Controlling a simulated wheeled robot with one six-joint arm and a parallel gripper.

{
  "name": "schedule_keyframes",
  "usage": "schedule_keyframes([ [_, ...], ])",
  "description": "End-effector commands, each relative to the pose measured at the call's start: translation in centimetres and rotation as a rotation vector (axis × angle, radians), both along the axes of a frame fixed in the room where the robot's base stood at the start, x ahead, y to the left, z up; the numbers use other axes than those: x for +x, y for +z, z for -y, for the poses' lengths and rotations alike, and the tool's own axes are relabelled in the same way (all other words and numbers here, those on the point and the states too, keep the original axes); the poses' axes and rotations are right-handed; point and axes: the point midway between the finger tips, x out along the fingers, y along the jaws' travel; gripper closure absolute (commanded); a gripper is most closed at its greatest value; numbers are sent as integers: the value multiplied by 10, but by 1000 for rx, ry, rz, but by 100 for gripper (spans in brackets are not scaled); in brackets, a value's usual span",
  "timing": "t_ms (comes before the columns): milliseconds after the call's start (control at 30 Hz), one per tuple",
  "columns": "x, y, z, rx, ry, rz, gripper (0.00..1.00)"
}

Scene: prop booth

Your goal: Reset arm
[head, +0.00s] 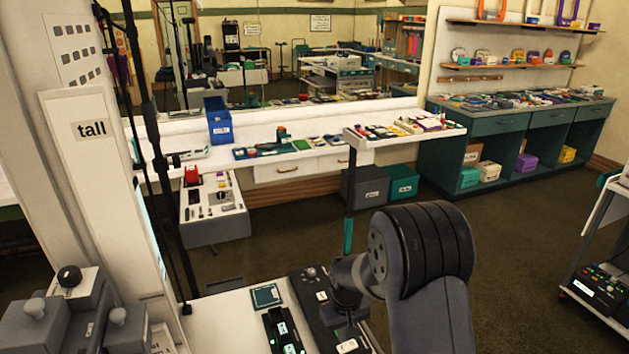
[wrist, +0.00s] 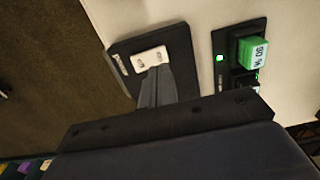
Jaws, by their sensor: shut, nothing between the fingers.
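My gripper (wrist: 153,82) points away from the wrist camera with its dark fingers together and nothing visible between them. In the wrist view its fingertips overlap the dark panel (wrist: 180,75), just below a white labelled piece (wrist: 151,58); I cannot tell if they touch it. In the head view my arm bends down over the front white table, above the same dark panel (head: 316,304), and hides part of it. The white piece (head: 347,346) shows at the panel's near end.
A second dark unit (wrist: 222,75) with a green block (wrist: 252,53) and green lights lies beside the panel. A teal-edged card (head: 267,296) lies behind them. A tall white post (head: 90,150) and grey knob boxes (head: 68,275) stand left.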

Motion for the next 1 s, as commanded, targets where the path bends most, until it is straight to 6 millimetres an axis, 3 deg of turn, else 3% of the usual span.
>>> schedule_keyframes([
  [100, -1, -23, 0, -1, 0, -2, 100],
  [333, 0, -38, 0, 0, 0, 0, 100],
  [767, 0, -31, 0, 0, 0, 0, 100],
  [1000, 0, -6, 0, 0, 0, 1, 100],
])
